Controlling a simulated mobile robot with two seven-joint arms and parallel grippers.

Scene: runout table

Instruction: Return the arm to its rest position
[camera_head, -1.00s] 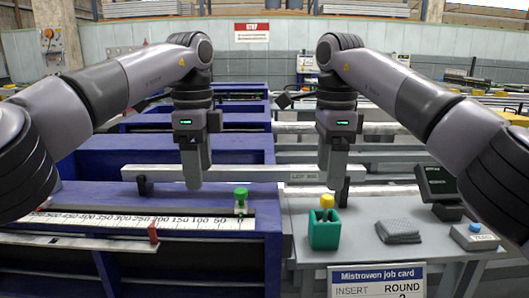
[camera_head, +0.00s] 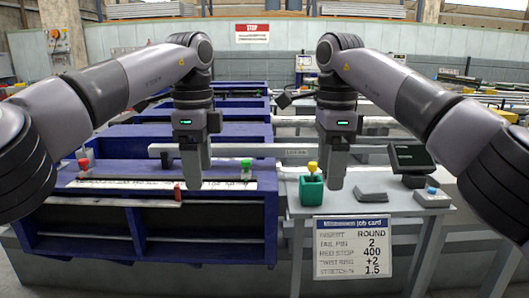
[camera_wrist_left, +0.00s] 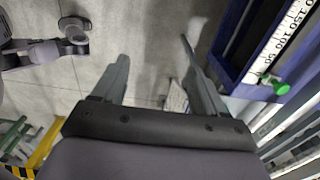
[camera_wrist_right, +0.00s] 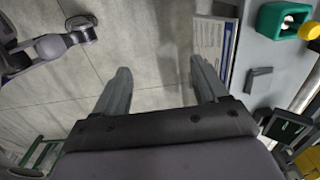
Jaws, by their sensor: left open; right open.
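My left arm comes in from the left in the head view, and its gripper (camera_head: 196,178) hangs pointing down, open and empty. My right arm mirrors it, and its gripper (camera_head: 338,185) also hangs open and empty. In the head view they overlap the runout table (camera_head: 130,205) and the grey side table (camera_head: 400,207). In the left wrist view the spread fingers (camera_wrist_left: 153,50) have bare floor between them. In the right wrist view the fingers (camera_wrist_right: 160,68) are likewise spread over floor.
A green knob (camera_head: 246,164) and red stop (camera_head: 178,192) sit along the scale.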

